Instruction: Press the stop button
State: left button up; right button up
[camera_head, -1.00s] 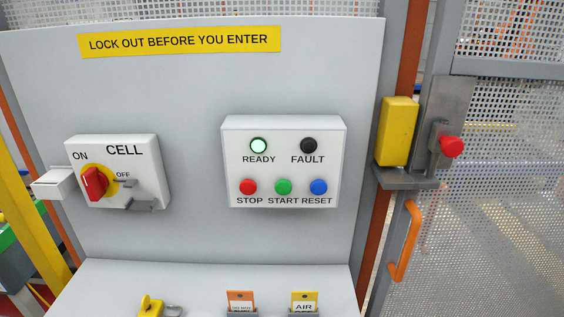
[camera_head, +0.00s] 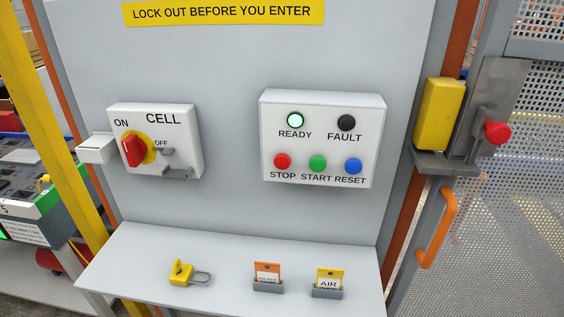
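The red stop button (camera_head: 283,161) is at the lower left of the white control box (camera_head: 322,181) on the grey panel. It has the label STOP under it. The green start button (camera_head: 317,163) and the blue reset button (camera_head: 353,166) are to its right. Above them the READY lamp (camera_head: 295,120) is lit pale green and the FAULT lamp (camera_head: 346,122) is dark. Neither of my grippers is in view, and nothing covers the buttons.
A CELL switch box (camera_head: 184,132) with a red handle is left of the control box. A shelf (camera_head: 225,258) below holds a yellow padlock (camera_head: 181,271) and two tags in holders. A mesh gate with an orange handle (camera_head: 438,228) stands at the right.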

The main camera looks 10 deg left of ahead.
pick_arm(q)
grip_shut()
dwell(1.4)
